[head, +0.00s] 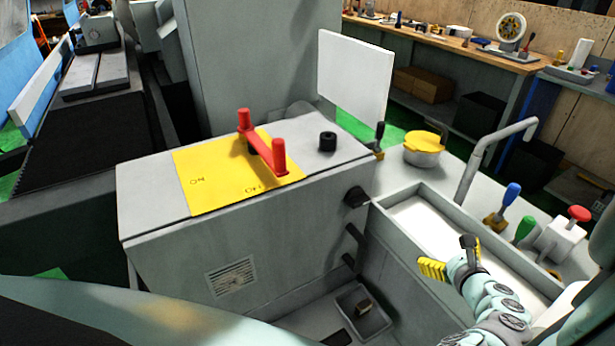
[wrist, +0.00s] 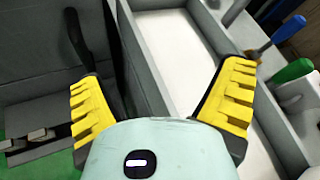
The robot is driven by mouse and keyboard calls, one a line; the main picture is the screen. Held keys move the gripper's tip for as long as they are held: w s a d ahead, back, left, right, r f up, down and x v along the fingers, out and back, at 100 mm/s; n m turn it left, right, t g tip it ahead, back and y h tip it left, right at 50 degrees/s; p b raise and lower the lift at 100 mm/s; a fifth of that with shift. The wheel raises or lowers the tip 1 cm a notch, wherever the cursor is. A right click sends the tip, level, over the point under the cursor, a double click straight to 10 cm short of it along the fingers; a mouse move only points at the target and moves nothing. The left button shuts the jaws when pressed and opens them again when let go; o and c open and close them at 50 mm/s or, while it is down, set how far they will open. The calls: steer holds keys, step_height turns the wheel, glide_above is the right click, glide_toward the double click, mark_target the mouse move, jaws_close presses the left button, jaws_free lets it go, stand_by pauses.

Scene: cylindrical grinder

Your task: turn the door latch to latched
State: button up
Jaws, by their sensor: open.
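A red handle (head: 262,146) with two upright red posts stands on a yellow plate with dark lettering (head: 215,180) on top of the grey cabinet. A black round knob (head: 356,196) and black bar-like parts (head: 354,235) are on the cabinet's right side. No part is clearly marked as the door latch, so I cannot tell which it is. My gripper (head: 452,257) is open and empty, in front of the long trough, to the right of the cabinet and apart from the red handle. In the wrist view its yellow-padded fingers (wrist: 168,70) are spread, with a dark bar (wrist: 76,34) beyond the left finger.
A grey trough with a white floor (head: 510,268) lies beyond my gripper. A bent grey pipe (head: 480,160), a lidded yellow-topped pot (head: 424,147), blue-handled (head: 509,195) and green-handled tools (head: 524,229) stand around it. A small grey bin (head: 362,316) is low in front.

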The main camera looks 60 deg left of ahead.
mark_target(362, 205)
steer(key=s+a+r+n+g+y+b, duration=0.1)
steer(key=s+a+g+y+b, duration=0.5)
steer(key=s+a+y, duration=0.15)
steer(key=shift+h, duration=0.35)
steer(key=a+b, duration=0.1)
steer(key=a, duration=0.3)
steer(key=w+a+b, duration=0.1)
steer(key=a+b, duration=0.1)
steer(key=a, duration=0.3)
steer(key=a+b, duration=0.1)
steer(key=a, duration=0.4)
steer(key=shift+w+a+f+b, duration=0.15)
steer(key=shift+a+f+b, duration=0.1)
steer(key=shift+b, duration=0.1)
steer(key=shift+a+r+b, duration=0.2)
steer(key=shift+a+b, duration=0.1)
steer(key=shift+a, duration=0.3)
steer(key=shift+c, duration=0.3)
steer(key=shift+w, duration=0.1)
steer(key=c, duration=1.1)
steer(key=shift+c, duration=0.2)
